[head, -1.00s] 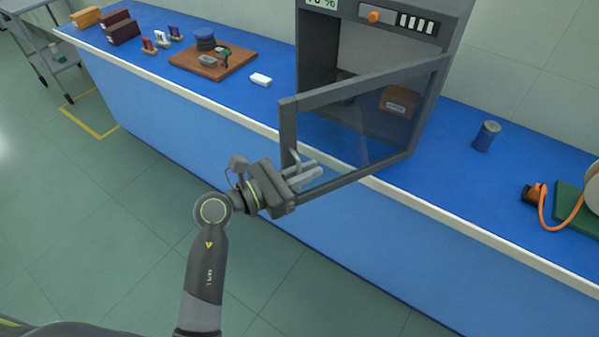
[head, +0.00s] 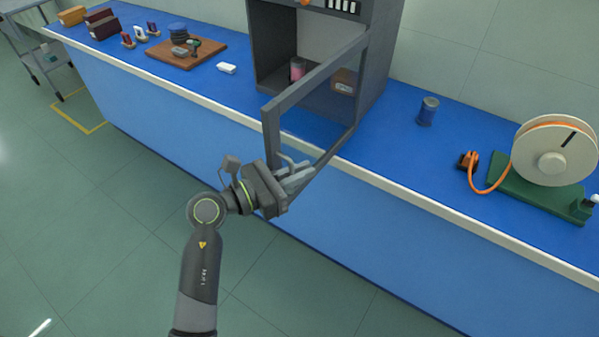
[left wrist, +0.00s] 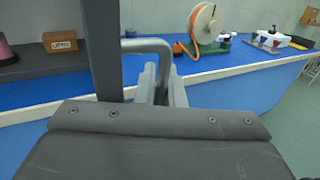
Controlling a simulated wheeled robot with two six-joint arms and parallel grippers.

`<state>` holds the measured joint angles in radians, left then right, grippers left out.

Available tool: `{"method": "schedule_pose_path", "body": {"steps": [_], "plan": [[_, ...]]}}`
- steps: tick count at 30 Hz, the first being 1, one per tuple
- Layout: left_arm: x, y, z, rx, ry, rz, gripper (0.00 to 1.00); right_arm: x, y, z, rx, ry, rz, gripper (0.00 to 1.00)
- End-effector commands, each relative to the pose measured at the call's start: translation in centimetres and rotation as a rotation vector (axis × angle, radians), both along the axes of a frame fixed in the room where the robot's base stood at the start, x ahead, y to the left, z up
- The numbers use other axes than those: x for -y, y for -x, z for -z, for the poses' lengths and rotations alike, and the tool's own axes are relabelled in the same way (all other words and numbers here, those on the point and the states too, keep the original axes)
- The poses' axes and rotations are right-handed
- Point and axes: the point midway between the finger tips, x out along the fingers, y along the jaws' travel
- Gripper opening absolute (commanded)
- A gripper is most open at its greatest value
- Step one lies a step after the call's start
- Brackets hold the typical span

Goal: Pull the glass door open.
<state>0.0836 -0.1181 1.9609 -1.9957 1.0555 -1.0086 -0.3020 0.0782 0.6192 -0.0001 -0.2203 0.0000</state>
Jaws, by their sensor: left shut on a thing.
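The glass door (head: 318,105) is a dark grey frame around a clear pane, hinged at the right side of a grey cabinet (head: 377,60). It stands swung well open, out past the bench's front edge. My left gripper (head: 293,176) is shut on the door's bar handle (head: 284,157), near the frame's free edge. In the left wrist view the grey handle (left wrist: 150,43) runs between the two fingers (left wrist: 158,84), beside the dark door frame post (left wrist: 103,50). My right gripper is not in view.
Inside the cabinet are a pink spool (head: 297,69) and a labelled brown box (head: 343,82). The blue bench (head: 400,150) also bears a dark blue jar (head: 428,111), an orange-cabled reel (head: 553,152) and a wooden board (head: 187,55). The floor in front is clear.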

Motion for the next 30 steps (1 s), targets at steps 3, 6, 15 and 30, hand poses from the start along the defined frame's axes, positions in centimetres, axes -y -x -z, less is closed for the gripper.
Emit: {"method": "schedule_pose_path", "body": {"steps": [3,6,15,30], "plan": [[0.06,-0.12,-0.27,0.005,0.004,-0.001,0.0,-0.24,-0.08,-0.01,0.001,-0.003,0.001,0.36],[0.06,-0.14,-0.29,0.005,0.004,-0.002,0.0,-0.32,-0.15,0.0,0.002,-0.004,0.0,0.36],[0.06,-0.12,-0.29,0.006,0.005,-0.002,0.18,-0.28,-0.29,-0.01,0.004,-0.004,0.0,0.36],[-0.81,0.44,0.09,0.002,0.0,-0.003,0.18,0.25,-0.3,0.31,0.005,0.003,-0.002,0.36]]}}
